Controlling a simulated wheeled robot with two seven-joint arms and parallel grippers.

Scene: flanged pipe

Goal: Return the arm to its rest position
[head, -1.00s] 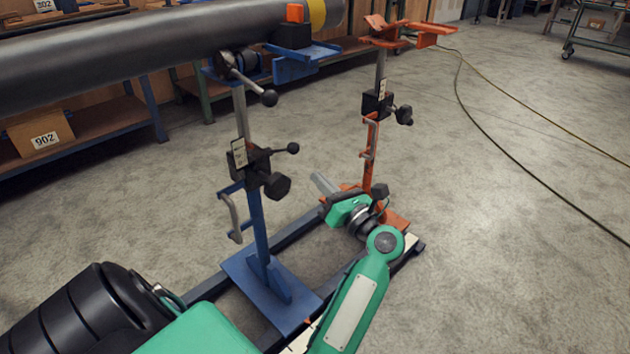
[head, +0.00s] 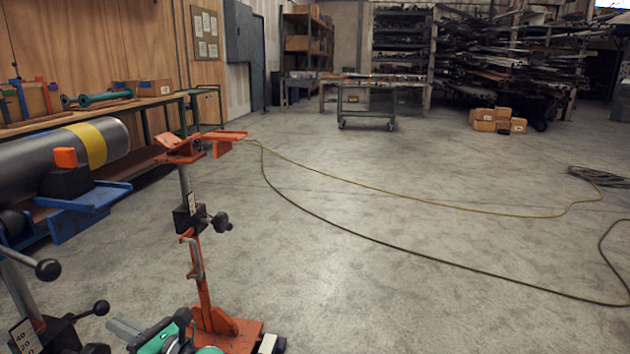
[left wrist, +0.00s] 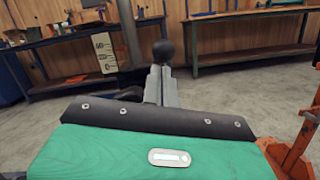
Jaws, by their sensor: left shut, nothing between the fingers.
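My left gripper (head: 122,326) shows at the bottom left of the head view, low between the blue stand and the orange stand. In the left wrist view its grey fingers (left wrist: 158,86) are together, with nothing between them. A black ball knob (left wrist: 163,52) appears just beyond the fingertips; I cannot tell the gap. The orange stand (head: 201,270) is upright to the right of the gripper. The grey pipe (head: 50,163) with a yellow band rests on the blue stand's head (head: 75,212) at the left. My right gripper is not in view.
The orange stand's top bracket (head: 180,148) is empty. Cables (head: 390,255) lie across the floor. A wooden bench (head: 150,103) stands along the left wall. A green-framed cart (head: 366,104) and boxes (head: 497,121) are at the back. The middle floor is open.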

